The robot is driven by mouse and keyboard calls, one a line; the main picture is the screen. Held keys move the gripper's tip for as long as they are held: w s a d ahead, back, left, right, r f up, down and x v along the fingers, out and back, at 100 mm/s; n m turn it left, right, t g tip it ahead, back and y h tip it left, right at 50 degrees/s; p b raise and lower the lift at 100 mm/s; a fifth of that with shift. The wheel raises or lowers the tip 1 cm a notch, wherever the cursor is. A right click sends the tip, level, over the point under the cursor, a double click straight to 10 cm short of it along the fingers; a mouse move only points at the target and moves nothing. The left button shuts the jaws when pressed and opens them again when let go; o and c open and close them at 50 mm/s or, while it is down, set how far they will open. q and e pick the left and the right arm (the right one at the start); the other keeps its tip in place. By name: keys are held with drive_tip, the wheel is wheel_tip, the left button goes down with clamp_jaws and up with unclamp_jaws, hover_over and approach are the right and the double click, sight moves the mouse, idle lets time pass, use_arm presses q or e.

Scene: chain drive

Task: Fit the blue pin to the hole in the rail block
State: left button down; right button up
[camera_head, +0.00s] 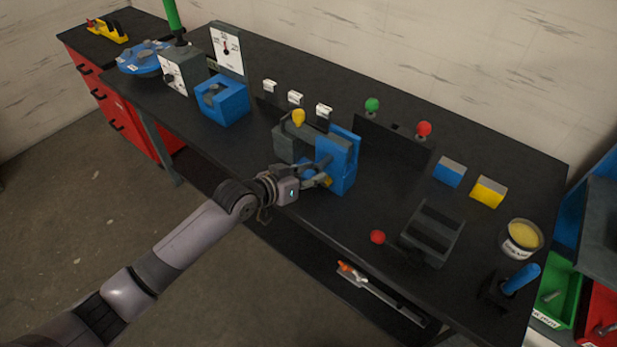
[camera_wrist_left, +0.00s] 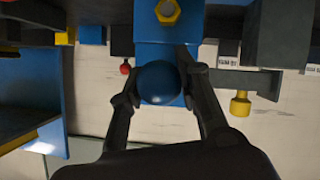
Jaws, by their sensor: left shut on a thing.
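My left gripper (camera_head: 316,174) reaches in from the left to the near face of a blue block (camera_head: 341,172), which looks like the rail block, beside a grey body. In the left wrist view the gripper (camera_wrist_left: 161,88) is shut on the blue pin (camera_wrist_left: 160,82), whose round end faces the camera. The blue block (camera_wrist_left: 170,52) lies straight behind the pin. The pin's far end and the hole are hidden, so I cannot tell how far in the pin sits. A yellow hex part (camera_wrist_left: 167,12) is on the block. My right gripper is not in view.
A yellow knob (camera_head: 298,118) stands on the grey body behind the gripper. A blue holder (camera_head: 222,102) is to the left. A red ball (camera_head: 377,237) and a dark stepped block (camera_head: 434,232) stand right of the arm.

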sight(316, 167)
use_arm(q)
drive_tip(key=shift+w+d+b, duration=0.5)
drive_tip(key=shift+w+d, duration=0.15)
drive_tip(key=shift+w, duration=0.2)
drive_tip(key=shift+w+d+b, duration=0.45)
drive_tip(key=shift+w+d, duration=0.15)
drive_tip(key=shift+w, duration=0.25)
drive_tip(key=c, duration=1.1)
unclamp_jaws()
drive_tip(key=v, duration=1.2)
